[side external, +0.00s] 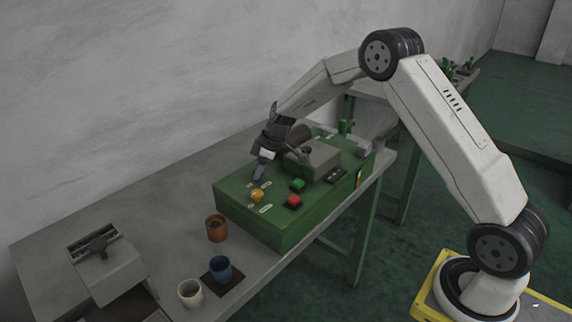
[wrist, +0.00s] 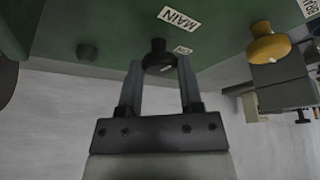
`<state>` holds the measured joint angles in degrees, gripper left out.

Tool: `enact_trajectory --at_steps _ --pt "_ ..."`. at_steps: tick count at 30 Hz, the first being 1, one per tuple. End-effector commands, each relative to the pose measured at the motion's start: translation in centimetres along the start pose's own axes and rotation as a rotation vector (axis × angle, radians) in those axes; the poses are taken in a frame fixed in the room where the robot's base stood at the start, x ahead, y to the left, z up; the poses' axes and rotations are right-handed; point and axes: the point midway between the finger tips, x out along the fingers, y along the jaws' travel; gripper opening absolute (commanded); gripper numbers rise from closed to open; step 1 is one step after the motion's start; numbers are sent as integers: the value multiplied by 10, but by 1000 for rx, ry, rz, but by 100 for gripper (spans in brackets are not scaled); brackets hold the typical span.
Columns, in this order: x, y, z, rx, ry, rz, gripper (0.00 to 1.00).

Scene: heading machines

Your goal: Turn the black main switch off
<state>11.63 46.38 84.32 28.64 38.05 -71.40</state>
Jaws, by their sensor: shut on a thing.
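The black main switch (wrist: 158,56) is a round dark knob on the green panel (wrist: 100,35), below the white MAIN label (wrist: 179,19) in the wrist view. A pale mark shows on its face. My gripper (wrist: 161,66) has a finger on either side of the knob and is shut on it. A smaller label (wrist: 183,50) beside the knob is too small to read. In the side view my gripper (side external: 258,177) reaches down to the top of the green machine box (side external: 245,222); the black switch is hidden there by the fingers.
A yellow knob (side external: 257,195) sits close to my gripper. Green (side external: 298,184) and red (side external: 294,201) buttons and a grey block (side external: 318,158) are on the same box. An orange-brown cup (side external: 216,228), blue cup (side external: 221,268) and pale cup (side external: 190,292) stand on the bench.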

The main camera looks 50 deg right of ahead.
Motion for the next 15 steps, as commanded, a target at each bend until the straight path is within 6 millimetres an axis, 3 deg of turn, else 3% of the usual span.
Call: enact_trajectory --at_steps 15 --pt "0 1 0 -117 -1 -48 0"
